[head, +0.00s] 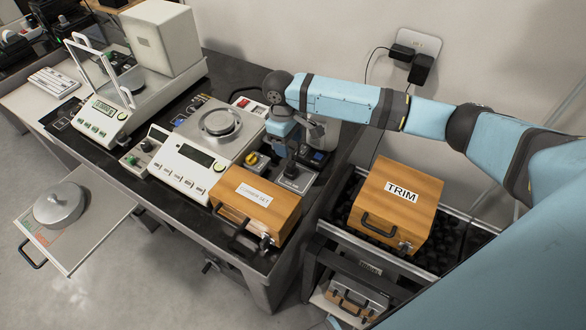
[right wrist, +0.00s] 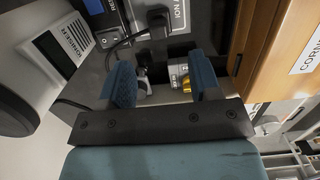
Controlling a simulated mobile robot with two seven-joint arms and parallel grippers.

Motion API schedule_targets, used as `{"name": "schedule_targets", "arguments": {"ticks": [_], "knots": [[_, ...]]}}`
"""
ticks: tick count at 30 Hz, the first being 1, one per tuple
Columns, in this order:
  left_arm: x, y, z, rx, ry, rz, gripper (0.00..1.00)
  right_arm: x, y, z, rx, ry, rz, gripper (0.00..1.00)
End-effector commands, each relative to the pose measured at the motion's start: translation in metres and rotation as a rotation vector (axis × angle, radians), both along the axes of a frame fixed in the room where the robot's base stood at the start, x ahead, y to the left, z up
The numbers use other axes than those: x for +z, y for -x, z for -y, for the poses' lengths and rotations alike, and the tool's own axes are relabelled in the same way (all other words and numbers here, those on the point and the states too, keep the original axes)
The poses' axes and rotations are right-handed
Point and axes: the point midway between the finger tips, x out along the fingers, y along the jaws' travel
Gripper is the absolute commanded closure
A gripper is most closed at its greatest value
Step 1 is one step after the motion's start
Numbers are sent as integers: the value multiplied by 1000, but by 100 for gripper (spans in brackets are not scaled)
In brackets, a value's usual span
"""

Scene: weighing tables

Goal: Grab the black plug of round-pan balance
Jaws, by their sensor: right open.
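The round-pan balance (head: 205,158) stands on the dark table, with a round metal pan on top. A black plug (head: 291,168) stands on a small silver panel right of it. A black plug with a cord (right wrist: 158,22) also shows at the top of the right wrist view, seated in a labelled panel beyond my fingertips. I cannot tell whose cord it is. My right gripper (right wrist: 160,66) is open; nothing is clearly held between its blue fingers. In the head view it (head: 308,132) is over the table's right end, partly hidden by the arm. My left gripper is not in view.
A wooden corner set box (head: 258,200) stands at the table's front right, close beside my gripper in the wrist view. A wooden TRIM box (head: 397,202) is on a lower stand at right. Two black adapters (head: 402,52) are in the wall outlet. Another balance (head: 110,108) stands left.

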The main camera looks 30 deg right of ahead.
Motion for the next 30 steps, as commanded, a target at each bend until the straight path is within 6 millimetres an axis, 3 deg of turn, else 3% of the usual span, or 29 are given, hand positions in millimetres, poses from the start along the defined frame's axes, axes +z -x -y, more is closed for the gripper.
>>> {"name": "schedule_targets", "arguments": {"ticks": [3,11,21,30], "knots": [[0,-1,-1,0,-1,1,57,-23,3,2,0,1,-2,43],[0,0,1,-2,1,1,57,-45,4,3,1,1,0,43],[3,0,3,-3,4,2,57,-90,4,4,1,0,-1,43],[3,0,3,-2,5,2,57,-94,4,5,1,0,1,43]]}}
